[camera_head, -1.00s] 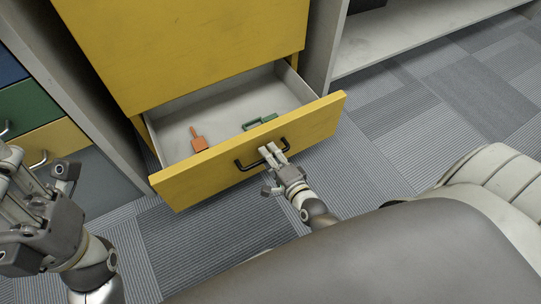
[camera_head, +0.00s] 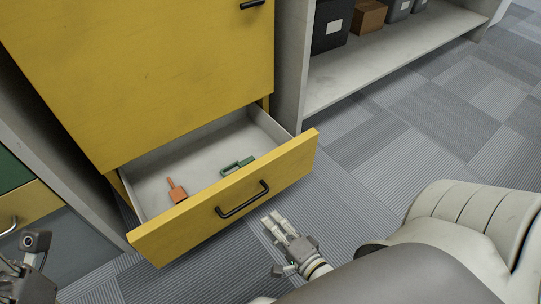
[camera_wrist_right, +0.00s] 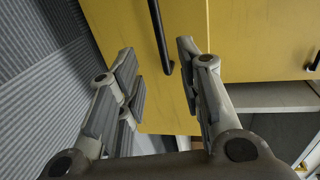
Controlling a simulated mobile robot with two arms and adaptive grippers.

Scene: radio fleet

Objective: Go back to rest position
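The yellow bottom drawer (camera_head: 285,165) stands open, with its black bar handle (camera_head: 242,202) on the front. My right gripper (camera_head: 278,226) is just in front of the drawer and below the handle, apart from it. In the right wrist view its two fingers (camera_wrist_right: 156,62) are spread with nothing held between them. The black handle (camera_wrist_right: 160,38) shows beyond the fingers. My left gripper (camera_head: 22,268) is at the lower left edge, partly cut off, and its finger opening cannot be made out.
An orange tool (camera_head: 177,190) and a green object (camera_head: 237,165) lie in the drawer. A grey shelf (camera_head: 390,62) with several boxes stands at the right. Another cabinet is at the left. Carpet at the right is clear.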

